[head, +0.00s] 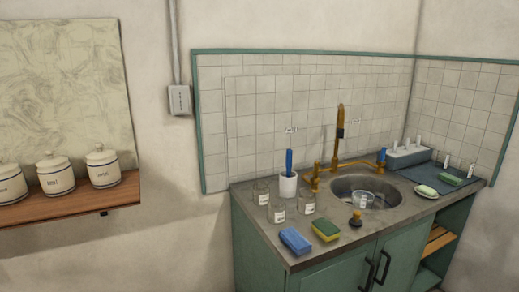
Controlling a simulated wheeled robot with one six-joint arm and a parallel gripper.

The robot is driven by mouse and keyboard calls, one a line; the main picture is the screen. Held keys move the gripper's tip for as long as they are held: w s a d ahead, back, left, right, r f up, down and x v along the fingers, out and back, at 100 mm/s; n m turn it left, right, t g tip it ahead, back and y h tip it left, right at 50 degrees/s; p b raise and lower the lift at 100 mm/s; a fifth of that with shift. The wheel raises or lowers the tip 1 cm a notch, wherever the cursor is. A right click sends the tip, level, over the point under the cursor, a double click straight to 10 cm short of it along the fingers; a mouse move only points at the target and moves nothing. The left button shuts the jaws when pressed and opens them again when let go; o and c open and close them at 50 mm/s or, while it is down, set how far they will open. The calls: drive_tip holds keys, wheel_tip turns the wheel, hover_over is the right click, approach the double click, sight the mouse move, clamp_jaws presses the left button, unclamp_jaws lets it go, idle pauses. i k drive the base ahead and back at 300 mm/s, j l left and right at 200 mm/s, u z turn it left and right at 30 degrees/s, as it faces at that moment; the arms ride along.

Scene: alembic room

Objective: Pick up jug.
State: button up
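Nothing in the head view can be told for sure as a jug. A small clear vessel (362,201) sits in the round metal sink (345,186); its shape is too small to tell whether it is a jug. Several clear glass jars with labels stand on the counter left of the sink, one of them in front (276,212). A white cup (288,187) holding a blue-handled brush stands behind them. My gripper is not in view.
The grey counter (262,236) holds a blue sponge (295,241), a yellow-green sponge (326,231) and a stopper (356,218). A brass tap (337,135) rises behind the sink. A wooden shelf (75,202) with white canisters hangs left.

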sight(367, 202)
drive_tip(key=l, duration=0.25)
drive_tip(key=k+j, duration=0.15)
drive_tip(key=i+l, duration=1.3)
drive_tip(key=l, duration=0.2)
drive_tip(key=i+l+u, duration=0.1)
drive_tip(key=i+l, duration=0.55)
drive_tip(key=k+l, duration=0.05)
drive_tip(key=l, duration=0.05)
